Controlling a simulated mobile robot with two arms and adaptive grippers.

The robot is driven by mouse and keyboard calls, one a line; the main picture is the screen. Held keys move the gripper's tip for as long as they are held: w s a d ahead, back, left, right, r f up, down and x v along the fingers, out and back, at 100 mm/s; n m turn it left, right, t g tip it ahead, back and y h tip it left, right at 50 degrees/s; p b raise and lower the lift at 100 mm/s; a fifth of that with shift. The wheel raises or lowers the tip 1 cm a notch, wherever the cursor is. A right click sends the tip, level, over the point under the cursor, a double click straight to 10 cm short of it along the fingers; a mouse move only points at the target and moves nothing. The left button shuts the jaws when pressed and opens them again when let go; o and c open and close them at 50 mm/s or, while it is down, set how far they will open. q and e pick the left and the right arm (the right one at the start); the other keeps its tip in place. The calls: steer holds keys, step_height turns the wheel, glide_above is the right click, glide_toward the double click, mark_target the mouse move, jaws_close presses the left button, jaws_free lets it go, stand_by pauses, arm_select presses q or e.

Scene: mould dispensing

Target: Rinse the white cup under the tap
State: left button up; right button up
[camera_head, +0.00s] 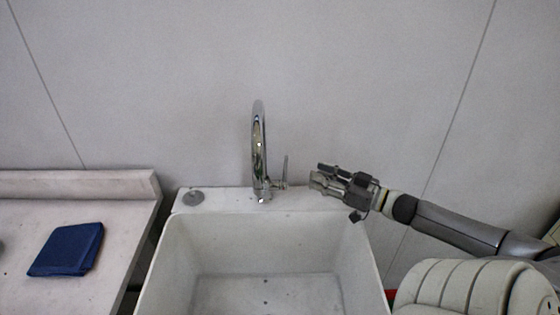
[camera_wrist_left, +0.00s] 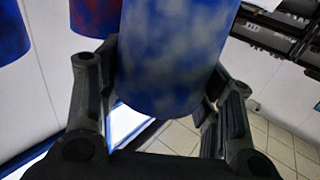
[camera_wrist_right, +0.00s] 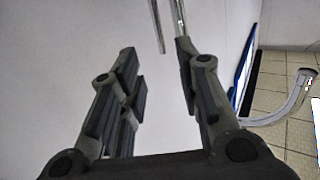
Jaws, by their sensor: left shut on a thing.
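In the left wrist view my left gripper (camera_wrist_left: 163,62) is shut on a blue-and-white mottled cylinder (camera_wrist_left: 172,55), the cup-like thing it holds; its upper end is cut off. No plainly white cup shows. My left gripper is outside the head view. The chrome tap (camera_head: 259,150) stands upright at the back of the white sink (camera_head: 210,235), its lever (camera_head: 285,170) on the right side. No water shows. My right gripper (camera_head: 316,180) is open and empty, just right of the lever. In the right wrist view its fingers (camera_wrist_right: 156,52) are apart, with thin metal rods beyond.
A blue folded cloth (camera_head: 68,249) lies on the pale counter (camera_head: 115,225) left of the sink. A grey round disc (camera_head: 194,197) sits on the sink's back left ledge. The basin looks empty. A red-blue cylinder (camera_wrist_left: 95,14) and a blue one (camera_wrist_left: 10,35) show in the left wrist view.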

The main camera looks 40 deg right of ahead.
steer(key=b, duration=0.1)
glide_above(285, 181)
steer(key=shift+w+d, duration=0.15)
steer(key=shift+d, duration=0.05)
stand_by(0.4)
jaws_close()
stand_by(0.3)
